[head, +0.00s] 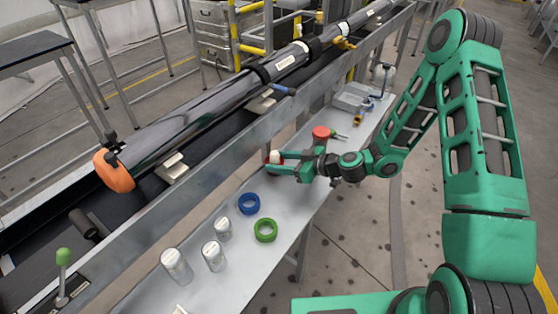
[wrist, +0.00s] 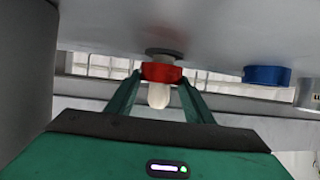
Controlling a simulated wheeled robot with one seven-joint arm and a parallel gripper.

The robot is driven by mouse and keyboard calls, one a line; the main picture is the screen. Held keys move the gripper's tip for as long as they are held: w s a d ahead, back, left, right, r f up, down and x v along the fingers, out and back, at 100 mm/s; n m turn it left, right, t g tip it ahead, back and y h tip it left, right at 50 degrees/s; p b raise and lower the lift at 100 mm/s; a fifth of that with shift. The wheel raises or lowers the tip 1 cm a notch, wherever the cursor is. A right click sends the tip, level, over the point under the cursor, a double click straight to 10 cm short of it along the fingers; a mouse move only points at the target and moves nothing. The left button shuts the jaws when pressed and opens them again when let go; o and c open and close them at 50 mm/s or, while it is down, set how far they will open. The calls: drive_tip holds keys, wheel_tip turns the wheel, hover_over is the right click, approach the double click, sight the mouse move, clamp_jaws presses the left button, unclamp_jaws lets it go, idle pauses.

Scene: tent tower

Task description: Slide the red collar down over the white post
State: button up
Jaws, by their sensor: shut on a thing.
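The red collar (wrist: 162,72) is around the white post (wrist: 159,96) in the wrist view, which shows the scene upside down. The rounded tip of the post sticks out past the collar. The collar is close to the grey base (wrist: 165,53) of the post; I cannot tell whether they touch. My gripper (wrist: 160,77) is shut on the collar, one finger on each side. In the head view my gripper (head: 276,164) is low over the table, with the white post top (head: 275,156) between its fingers; the collar is mostly hidden there.
A blue ring (head: 249,203) and a green ring (head: 266,230) lie on the grey table (head: 205,207) near my gripper. Several metal cans (head: 176,266) stand at the near end. A red round object (head: 321,132) is behind my gripper. A long rail runs along the left.

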drive_tip(key=shift+f, duration=0.2)
drive_tip(key=shift+f, duration=0.3)
drive_tip(key=o, duration=1.2)
drive_tip(key=shift+s+d, duration=0.1)
drive_tip(key=shift+d, duration=0.05)
drive_tip(key=v, duration=1)
drive_tip(key=shift+d+r, duration=0.1)
drive_tip(key=shift+d, duration=0.1)
